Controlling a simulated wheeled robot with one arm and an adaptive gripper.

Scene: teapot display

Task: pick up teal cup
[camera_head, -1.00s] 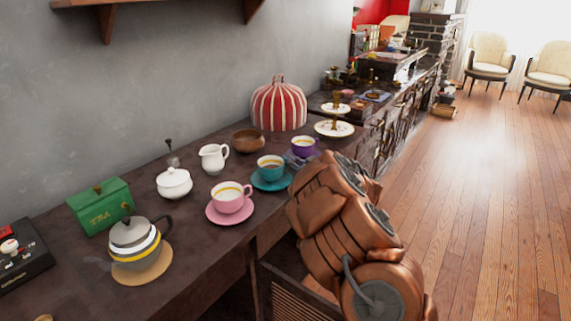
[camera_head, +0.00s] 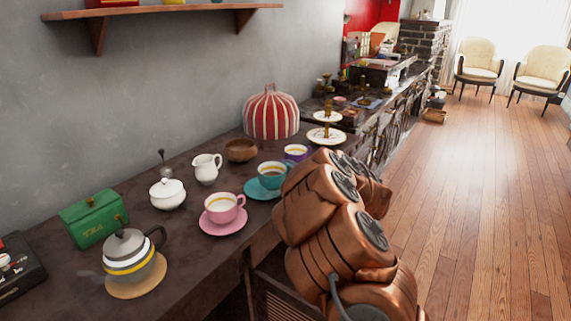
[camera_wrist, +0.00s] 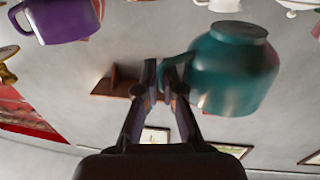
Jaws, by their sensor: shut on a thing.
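The teal cup (camera_head: 271,172) shows in the head view above its teal saucer (camera_head: 256,191), set a little to the right of the saucer's middle. In the wrist view, which looks upside down, the teal cup (camera_wrist: 236,68) shows its bare foot, with no saucer against it. My gripper (camera_wrist: 166,72) is shut on the cup's handle at the cup's side. In the head view my copper-coloured arm hides the gripper's fingers.
A pink cup (camera_head: 221,206) on a pink saucer stands left of the teal saucer. A purple cup (camera_head: 296,152) is just behind; it also shows in the wrist view (camera_wrist: 62,20). A wooden bowl (camera_head: 240,150), white creamer (camera_head: 206,168) and striped cozy (camera_head: 271,115) stand further back.

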